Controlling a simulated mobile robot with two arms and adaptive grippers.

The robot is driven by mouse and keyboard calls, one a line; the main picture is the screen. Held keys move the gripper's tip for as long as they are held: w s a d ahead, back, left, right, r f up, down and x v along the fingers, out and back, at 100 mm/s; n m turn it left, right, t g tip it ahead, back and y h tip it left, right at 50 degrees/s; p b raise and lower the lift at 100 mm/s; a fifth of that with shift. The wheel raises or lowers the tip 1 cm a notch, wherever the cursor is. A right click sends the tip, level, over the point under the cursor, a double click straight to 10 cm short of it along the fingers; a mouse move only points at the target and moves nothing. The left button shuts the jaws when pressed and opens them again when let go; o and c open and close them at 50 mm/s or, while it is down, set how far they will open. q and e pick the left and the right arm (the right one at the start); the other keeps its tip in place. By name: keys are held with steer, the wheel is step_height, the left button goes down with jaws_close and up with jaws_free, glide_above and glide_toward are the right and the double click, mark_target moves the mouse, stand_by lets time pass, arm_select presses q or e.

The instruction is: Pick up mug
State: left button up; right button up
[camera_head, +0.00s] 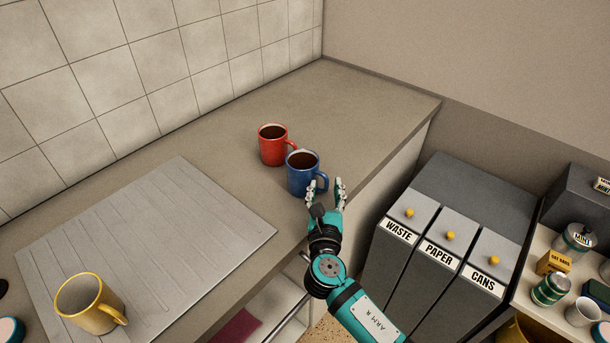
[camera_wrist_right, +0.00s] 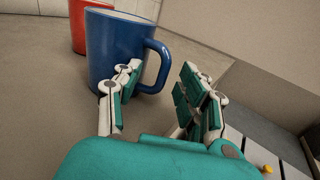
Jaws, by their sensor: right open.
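A blue mug (camera_head: 301,175) with dark contents stands upright on the counter (camera_head: 225,130) near its front edge. Its handle faces right, toward my right gripper (camera_head: 327,193). In the right wrist view, the blue mug (camera_wrist_right: 115,50) is close ahead, and the open fingers of my right gripper (camera_wrist_right: 155,95) stand on either side of the handle's lower part. I cannot tell whether they touch it. A red mug (camera_head: 272,146) stands just behind and left of the blue one. A yellow mug (camera_head: 88,303) stands on the ribbed drainboard. My left gripper is not in view.
The ribbed drainboard (camera_head: 180,215) covers the counter's left front. A shelf (camera_head: 530,290) with tins and a white cup is at far right. The counter behind the mugs is clear.

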jaws_close()
stand_by(0.3)
steer(key=shift+r, duration=0.1)
steer(key=shift+r, duration=0.55)
step_height(320, 180, up, 2)
steer(key=shift+r, duration=0.1)
steer(key=s+a+r, duration=0.1)
steer(key=s+a, duration=0.1)
steer(key=s, duration=0.5)
steer(key=s+a+b, duration=0.1)
steer(key=s+a, duration=0.2)
steer(key=s, duration=0.5)
steer(key=shift+a+r+b, duration=0.3)
steer(key=shift+a+r, duration=0.05)
